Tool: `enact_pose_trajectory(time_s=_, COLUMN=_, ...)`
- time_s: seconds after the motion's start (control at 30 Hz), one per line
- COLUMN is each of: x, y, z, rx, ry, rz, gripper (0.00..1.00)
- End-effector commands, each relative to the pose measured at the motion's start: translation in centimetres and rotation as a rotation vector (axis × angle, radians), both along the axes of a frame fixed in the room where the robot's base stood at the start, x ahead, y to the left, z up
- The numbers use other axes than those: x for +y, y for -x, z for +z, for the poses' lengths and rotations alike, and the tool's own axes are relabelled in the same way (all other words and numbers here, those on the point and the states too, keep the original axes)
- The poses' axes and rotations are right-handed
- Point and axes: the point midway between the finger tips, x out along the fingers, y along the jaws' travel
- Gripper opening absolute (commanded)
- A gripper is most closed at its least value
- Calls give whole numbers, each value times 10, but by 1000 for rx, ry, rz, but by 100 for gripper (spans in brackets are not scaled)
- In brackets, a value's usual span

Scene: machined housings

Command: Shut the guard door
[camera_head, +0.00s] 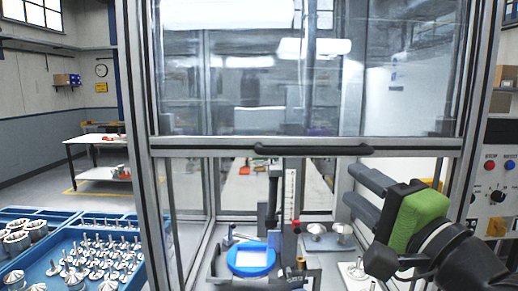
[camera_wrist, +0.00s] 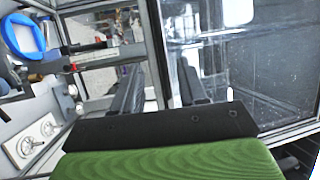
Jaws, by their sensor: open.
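The guard door (camera_head: 300,75) is a clear panel in a metal frame. It is raised, with an open gap below its bottom rail. A black bar handle (camera_head: 313,150) runs along that rail. In the wrist view the clear panel (camera_wrist: 255,60) fills the right side. My gripper (camera_head: 350,190) is at the right of the gap, below and right of the handle, with fingers pointing left. Its two dark fingers are apart and empty in the wrist view (camera_wrist: 158,88). I see no clear contact with the door or handle.
Inside the enclosure are a blue ring (camera_head: 251,260), a fixture and metal parts on a plate (camera_head: 328,240). Blue trays (camera_head: 40,222) of machined parts stand at the left. A control panel (camera_head: 497,185) is at the right. Metal posts (camera_head: 137,150) frame the opening.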

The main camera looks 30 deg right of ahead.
Motion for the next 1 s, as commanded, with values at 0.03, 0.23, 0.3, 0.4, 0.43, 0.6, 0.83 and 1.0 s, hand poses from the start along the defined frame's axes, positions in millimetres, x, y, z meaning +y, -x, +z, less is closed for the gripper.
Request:
enact_pose_trajectory(time_s=0.03, x=-3, y=-11, z=2, rx=5, ry=-2, rz=1, gripper=42)
enact_pose_trajectory(time_s=0.23, x=-12, y=-60, z=12, rx=4, ry=-1, rz=4, gripper=42)
enact_pose_trajectory(time_s=0.3, x=-15, y=-77, z=16, rx=4, ry=-1, rz=4, gripper=42)
enact_pose_trajectory(time_s=0.4, x=-20, y=-101, z=20, rx=4, ry=0, rz=4, gripper=42)
enact_pose_trajectory(time_s=0.43, x=-21, y=-107, z=21, rx=5, ry=0, rz=4, gripper=42)
enact_pose_trajectory(time_s=0.6, x=-26, y=-133, z=25, rx=2, ry=0, rz=3, gripper=42)
enact_pose_trajectory(time_s=0.83, x=-28, y=-140, z=25, rx=2, ry=0, rz=1, gripper=42)
enact_pose_trajectory(time_s=1.0, x=-28, y=-140, z=25, rx=2, ry=0, rz=1, gripper=32)
